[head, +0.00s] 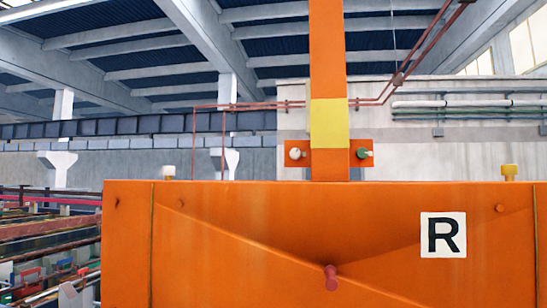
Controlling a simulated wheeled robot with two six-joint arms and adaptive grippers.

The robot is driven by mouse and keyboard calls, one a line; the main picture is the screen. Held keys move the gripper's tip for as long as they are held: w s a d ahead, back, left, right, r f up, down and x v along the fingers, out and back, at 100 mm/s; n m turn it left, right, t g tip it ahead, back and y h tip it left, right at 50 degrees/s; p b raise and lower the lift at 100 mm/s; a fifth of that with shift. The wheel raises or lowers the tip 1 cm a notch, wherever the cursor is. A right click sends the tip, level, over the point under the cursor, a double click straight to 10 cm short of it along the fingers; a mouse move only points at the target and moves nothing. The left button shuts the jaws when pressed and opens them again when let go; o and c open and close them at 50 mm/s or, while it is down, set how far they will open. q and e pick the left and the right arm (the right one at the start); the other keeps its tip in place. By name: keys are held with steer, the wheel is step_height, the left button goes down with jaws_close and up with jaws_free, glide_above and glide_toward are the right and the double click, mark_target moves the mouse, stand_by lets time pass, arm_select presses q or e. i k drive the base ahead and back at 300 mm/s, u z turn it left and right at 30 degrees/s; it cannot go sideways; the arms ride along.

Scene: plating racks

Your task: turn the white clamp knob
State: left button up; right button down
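Two pale knobs show in the head view. One white-topped knob (169,169) stands on a small brass-coloured fitting on the top edge of the orange panel at the left. Another whitish knob (295,153) sticks out from a small orange plate (301,165) left of the orange post. I cannot tell which of them is the clamp knob. Neither of my grippers is in view, and nothing touches either knob.
The large orange panel (230,215), marked R, fills the lower front. A red knob (331,277) is on its face. A green knob (364,153) is right of the yellow-banded post (329,120). A yellow fitting (510,172) tops the right edge. Racks lie lower left.

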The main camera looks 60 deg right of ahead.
mark_target(295, 153)
steer(key=z, duration=2.05)
